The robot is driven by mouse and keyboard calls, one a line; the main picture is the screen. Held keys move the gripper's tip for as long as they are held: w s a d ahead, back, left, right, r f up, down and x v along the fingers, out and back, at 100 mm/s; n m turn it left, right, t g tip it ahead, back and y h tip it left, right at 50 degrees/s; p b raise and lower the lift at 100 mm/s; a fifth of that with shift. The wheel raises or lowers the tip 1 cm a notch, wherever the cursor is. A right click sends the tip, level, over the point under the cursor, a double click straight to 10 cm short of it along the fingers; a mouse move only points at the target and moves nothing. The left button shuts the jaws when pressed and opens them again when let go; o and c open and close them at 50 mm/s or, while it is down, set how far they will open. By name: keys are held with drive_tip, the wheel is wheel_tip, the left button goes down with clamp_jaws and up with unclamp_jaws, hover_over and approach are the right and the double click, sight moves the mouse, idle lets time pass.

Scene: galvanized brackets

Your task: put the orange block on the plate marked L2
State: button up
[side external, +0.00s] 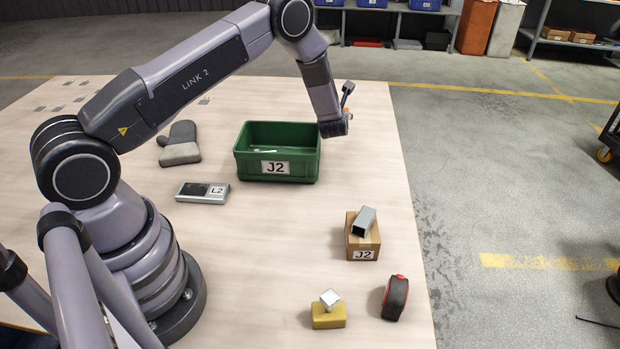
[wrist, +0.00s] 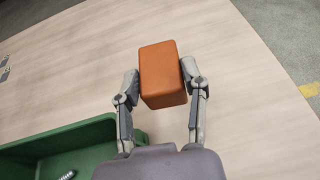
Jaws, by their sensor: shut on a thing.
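The orange block (wrist: 163,75) is between the two fingers of my gripper (wrist: 161,80) in the wrist view, with a finger against each side. My gripper (side external: 346,108) is shut on it. In the side view only a sliver of orange (side external: 345,114) shows at my gripper, beyond the right rear of the green bin; the rest is hidden. The plate marked L2 (side external: 190,192) is a low grey metal piece with a dark top patch and a white label. It lies on the table left of the green bin, well away from my gripper, with nothing visible on top.
The green bin (side external: 276,180) marked J2 stands between my gripper and the plate; a bolt (wrist: 67,175) shows inside. A grey glove (side external: 180,145) lies behind the plate. A cardboard box (side external: 358,241) holding a square tube, a yellow block (side external: 328,318) and a tape measure (side external: 395,298) are nearer.

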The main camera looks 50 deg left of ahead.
wheel_tip(320, 180, up, 6)
drive_tip(key=shift+r, duration=0.1)
drive_tip(key=s+a+f+n+g+y, duration=0.2)
drive_tip(key=s+a+n+g, duration=0.1)
drive_tip(key=s, duration=0.4)
drive_tip(key=n+g+y, duration=0.2)
drive_tip(key=n+g, duration=0.9)
drive_tip(key=g, duration=0.2)
hover_over(208, 192)
wheel_tip(208, 192, down, 2)
drive_tip(key=shift+t, duration=0.3)
wheel_tip(208, 192, down, 9)
drive_tip(key=shift+f, duration=0.2)
drive_tip(key=shift+f, duration=0.15)
drive_tip(key=o, duration=1.2)
